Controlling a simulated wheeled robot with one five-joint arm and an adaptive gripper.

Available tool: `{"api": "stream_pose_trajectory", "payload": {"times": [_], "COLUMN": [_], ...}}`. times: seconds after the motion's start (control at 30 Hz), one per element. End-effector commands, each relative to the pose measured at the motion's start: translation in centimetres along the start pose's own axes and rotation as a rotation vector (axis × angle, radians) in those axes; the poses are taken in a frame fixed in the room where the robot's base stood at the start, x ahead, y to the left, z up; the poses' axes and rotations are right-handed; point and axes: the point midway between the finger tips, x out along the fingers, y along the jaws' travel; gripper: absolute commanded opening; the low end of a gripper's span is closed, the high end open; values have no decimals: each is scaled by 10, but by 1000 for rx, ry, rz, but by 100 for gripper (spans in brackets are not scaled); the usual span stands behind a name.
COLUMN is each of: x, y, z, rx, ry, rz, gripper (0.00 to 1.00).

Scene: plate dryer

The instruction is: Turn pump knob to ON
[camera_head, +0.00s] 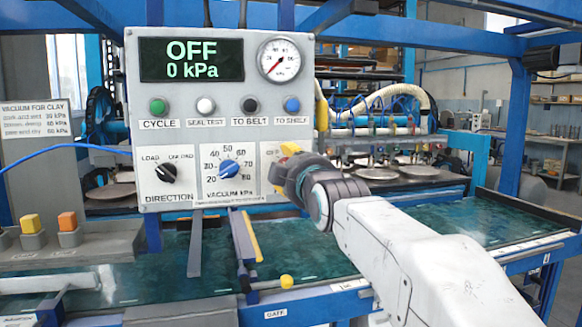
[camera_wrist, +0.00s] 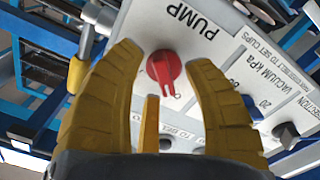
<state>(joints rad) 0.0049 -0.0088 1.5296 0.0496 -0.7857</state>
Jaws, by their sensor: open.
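The red pump knob (camera_wrist: 164,68) shows in the wrist view below the word PUMP on the grey control panel (camera_head: 215,105). It lies between my two yellow fingertips, with a gap on both sides. My gripper (camera_wrist: 163,57) is open and empty; I cannot tell how far the tips are from the panel. In the head view my gripper (camera_head: 288,158) is in front of the panel's lower right part and hides the pump knob. The display (camera_head: 192,60) reads OFF and 0 kPa. The knob's ON and OFF marks are not readable.
The black direction knob (camera_head: 166,173) and blue vacuum knob (camera_head: 230,168) sit left of my gripper. A row of buttons and a round gauge (camera_head: 280,60) are above. A green belt (camera_head: 330,262) and yellow-ended bars (camera_head: 246,236) lie below the panel.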

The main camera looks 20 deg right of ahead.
Motion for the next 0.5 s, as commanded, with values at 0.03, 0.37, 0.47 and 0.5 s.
{"api": "stream_pose_trajectory", "payload": {"times": [0.03, 0.37, 0.47, 0.5], "x": [3, 6, 6, 6], "y": [0, 0, 0, 0], "z": [0, 0, 0, 0], "rx": [0, 0, 0, 0], "ry": [-1, 0, 0, 0], "rz": [-1, 0, 0, 0], "gripper": [46, 46, 47, 43]}}
